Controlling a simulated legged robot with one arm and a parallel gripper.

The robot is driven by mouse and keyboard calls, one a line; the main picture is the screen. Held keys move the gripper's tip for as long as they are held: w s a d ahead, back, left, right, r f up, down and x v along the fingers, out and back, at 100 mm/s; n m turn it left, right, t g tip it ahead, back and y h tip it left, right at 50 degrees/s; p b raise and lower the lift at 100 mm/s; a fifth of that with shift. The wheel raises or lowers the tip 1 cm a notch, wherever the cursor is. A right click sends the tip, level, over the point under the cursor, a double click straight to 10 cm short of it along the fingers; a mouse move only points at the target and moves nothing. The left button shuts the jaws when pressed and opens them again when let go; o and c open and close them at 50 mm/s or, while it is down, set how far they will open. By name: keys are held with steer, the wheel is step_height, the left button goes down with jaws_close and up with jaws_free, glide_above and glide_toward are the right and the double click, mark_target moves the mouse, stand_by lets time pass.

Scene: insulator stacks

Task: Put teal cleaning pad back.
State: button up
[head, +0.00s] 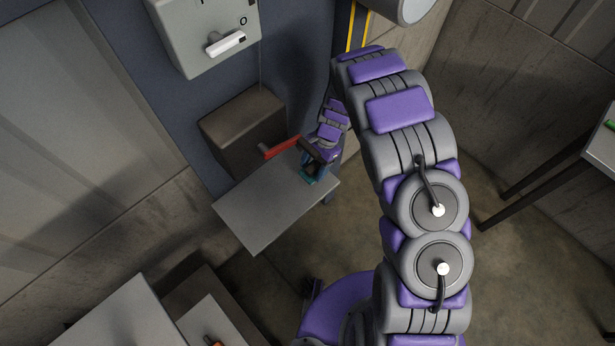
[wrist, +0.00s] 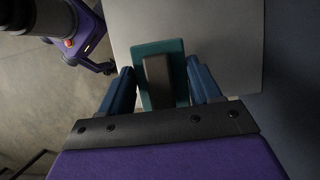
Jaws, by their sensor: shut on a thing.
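The teal cleaning pad (wrist: 177,50) lies between my gripper's two blue fingers in the wrist view. It has a dark grey handle block (wrist: 157,80) on top. My gripper (wrist: 164,86) is shut on the pad, which is over the right part of the grey table top (wrist: 222,30). In the head view my gripper (head: 312,170) is at the table's right end, with a small teal edge of the pad (head: 308,179) showing beneath it. The grey table top (head: 265,205) is otherwise bare there. I cannot tell whether the pad touches the table.
A red bar (head: 282,148) is at the table's back edge, beside my gripper. A brown box (head: 243,130) and a grey switch box (head: 205,35) with a white handle are behind. Another table (head: 603,148) stands at the right, and grey surfaces (head: 125,318) at lower left.

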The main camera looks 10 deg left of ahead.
mark_target(308, 177)
steer(key=shift+s+a, duration=0.75)
steer(key=shift+s, duration=0.3)
step_height(308, 177, down, 4)
steer(key=shift+r+b, duration=0.15)
steer(key=shift+b, duration=0.5)
steer(key=shift+r, duration=0.1)
steer(key=o, duration=0.9)
steer(key=shift+o, duration=0.2)
